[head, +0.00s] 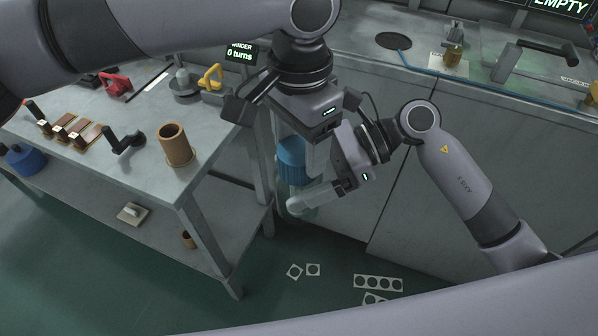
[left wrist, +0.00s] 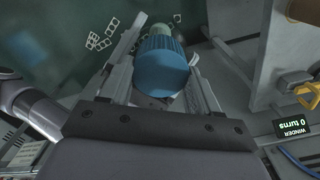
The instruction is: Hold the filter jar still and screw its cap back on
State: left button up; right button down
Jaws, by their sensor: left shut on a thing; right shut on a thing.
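A ribbed blue cap (head: 292,158) is between the fingers of my left gripper (head: 296,165), which points down and is shut on it. The cap also shows from above in the left wrist view (left wrist: 162,68), with a finger on either side. The filter jar (head: 284,197), pale and see-through, is directly under the cap, held in the air. My right gripper (head: 302,198) comes in from the right, lower down, and is shut on the jar. Fingers hide part of the jar, and I cannot tell whether cap and jar threads touch.
A grey workbench (head: 100,165) stands at left with a brown cup (head: 175,145), a black crank (head: 124,140) and a winder sign (head: 241,52) reading 0 turns. A grey counter (head: 360,55) runs along the back. White cut-out scraps (head: 378,283) lie on the green floor.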

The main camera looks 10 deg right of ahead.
pick_arm(q)
jog(key=m, duration=1)
jog(key=o, duration=1.2)
jog(key=shift+o, duration=0.2)
notch_tip(320, 180, up, 12)
